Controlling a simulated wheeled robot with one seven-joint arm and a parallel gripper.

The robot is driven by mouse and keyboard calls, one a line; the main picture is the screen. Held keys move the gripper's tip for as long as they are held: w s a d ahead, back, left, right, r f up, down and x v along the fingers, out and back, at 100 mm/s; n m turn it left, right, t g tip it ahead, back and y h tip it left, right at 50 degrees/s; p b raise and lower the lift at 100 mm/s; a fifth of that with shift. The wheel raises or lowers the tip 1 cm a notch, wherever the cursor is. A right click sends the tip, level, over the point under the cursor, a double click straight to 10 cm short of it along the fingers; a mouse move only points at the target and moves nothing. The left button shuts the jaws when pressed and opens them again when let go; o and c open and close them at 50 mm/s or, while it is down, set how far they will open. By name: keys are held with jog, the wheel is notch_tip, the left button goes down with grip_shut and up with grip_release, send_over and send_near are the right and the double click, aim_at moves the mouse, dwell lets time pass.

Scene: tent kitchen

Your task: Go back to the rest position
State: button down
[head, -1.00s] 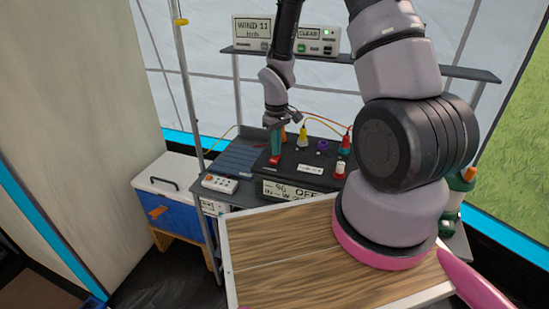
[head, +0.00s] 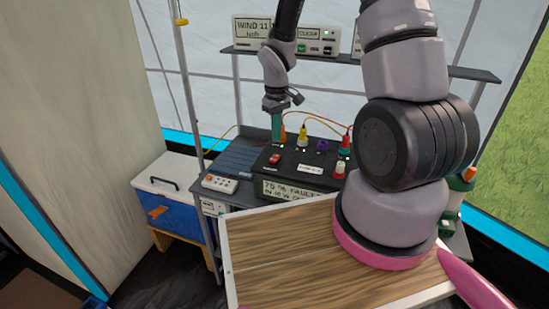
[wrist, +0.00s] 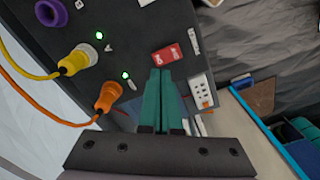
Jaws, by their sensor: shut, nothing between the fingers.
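My gripper (head: 276,138) hangs at the end of my arm, pointing down, above the back left part of the black power box (head: 318,158). Its teal fingers are together with nothing between them, and they also show in the wrist view (wrist: 160,78). A red rocker switch (head: 275,159) sits on the box top, apart from and below the fingertips. In the wrist view the switch (wrist: 167,55) lies just beyond the tips. The box's front display (head: 295,190) appears to read "75 % FAULT".
Yellow (wrist: 78,62) and orange (wrist: 108,97) plugs with cables stand on the box. A white power strip (head: 220,184) lies to its left. A shelf (head: 350,64) with display units is behind. A wood-topped table (head: 285,240) is in front, and a blue cooler (head: 178,205) at left.

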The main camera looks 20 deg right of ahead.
jog(key=shift+r, duration=0.8)
jog(key=s+d+r+m+t, duration=0.1)
jog(key=s+d+r+m, duration=0.1)
jog(key=r, duration=0.7)
jog(key=s+d+r+m+t, duration=0.1)
jog(key=r+m+t, duration=0.1)
jog(key=r, duration=0.7)
jog(key=s+d+r+m+t+y, duration=0.1)
jog(key=s+r+m+t, duration=0.3)
jog(key=s+r, duration=1)
jog(key=shift+s+d+r+m+y, duration=0.25)
jog(key=shift+r+m+y, duration=0.25)
jog(key=shift+r+m, duration=0.25)
